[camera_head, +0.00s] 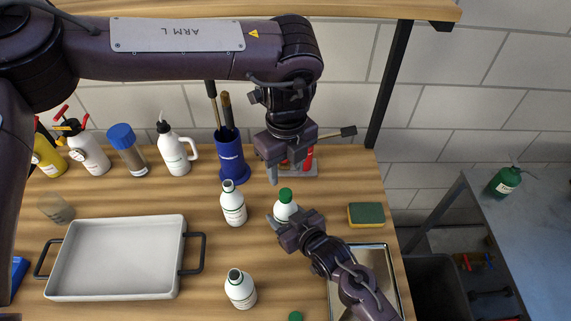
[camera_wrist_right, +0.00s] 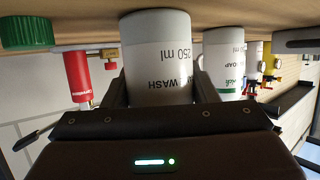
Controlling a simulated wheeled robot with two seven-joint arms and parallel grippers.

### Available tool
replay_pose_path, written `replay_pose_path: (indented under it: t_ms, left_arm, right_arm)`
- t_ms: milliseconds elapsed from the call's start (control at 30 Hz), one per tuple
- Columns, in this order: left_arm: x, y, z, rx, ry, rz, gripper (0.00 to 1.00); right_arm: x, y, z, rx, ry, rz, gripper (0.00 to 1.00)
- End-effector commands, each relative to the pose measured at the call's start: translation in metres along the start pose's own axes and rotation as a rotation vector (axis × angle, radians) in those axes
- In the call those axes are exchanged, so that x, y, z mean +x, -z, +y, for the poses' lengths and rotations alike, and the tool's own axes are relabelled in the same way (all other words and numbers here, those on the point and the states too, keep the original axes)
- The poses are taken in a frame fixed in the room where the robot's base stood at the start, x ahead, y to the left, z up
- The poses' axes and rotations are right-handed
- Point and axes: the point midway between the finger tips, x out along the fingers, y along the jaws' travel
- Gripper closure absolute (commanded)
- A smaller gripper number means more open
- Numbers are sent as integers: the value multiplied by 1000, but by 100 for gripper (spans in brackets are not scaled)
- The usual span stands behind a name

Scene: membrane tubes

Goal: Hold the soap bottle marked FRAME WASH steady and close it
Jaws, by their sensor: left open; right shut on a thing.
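The FRAME WASH bottle (camera_head: 284,212) is white and stands on the table with a green cap (camera_head: 285,194) at its top. I cannot tell whether the cap is tight. In the right wrist view, the bottle (camera_wrist_right: 155,50) appears upside down, showing "WASH" and "250 ml"; its top is hidden there. My right gripper (camera_head: 284,222) is shut on its body from the front; its fingers flank the bottle in the right wrist view (camera_wrist_right: 158,88). My left gripper (camera_head: 286,170) is open, pointing down just above and behind the cap, apart from it.
Uncapped white bottles (camera_head: 233,208) (camera_head: 240,291) stand left of the held one. A green-yellow sponge (camera_head: 366,213) and metal tray (camera_head: 391,262) lie right. A white tray (camera_head: 115,260) fills the left. A blue brush cup (camera_head: 232,166) and red bottle (camera_wrist_right: 78,75) stand behind.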

Motion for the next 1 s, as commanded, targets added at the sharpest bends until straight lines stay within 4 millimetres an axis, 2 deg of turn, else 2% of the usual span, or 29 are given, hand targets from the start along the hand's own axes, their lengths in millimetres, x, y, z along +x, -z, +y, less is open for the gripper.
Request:
replay_pose_path:
  t_ms: [200,633,767,1000]
  left_arm:
    - [-2,-1,1,-164,-2,1,52]
    - [2,-1,2,-177,-4,1,52]
    - [15,0,2,-176,-5,2,52]
    - [53,-1,2,-176,-5,1,52]
  right_arm:
    - [0,0,0,0,-1,1,100]
    - [0,0,0,0,0,1,100]
    - [0,0,0,0,0,1,100]
    - [0,1,0,0,0,1,100]
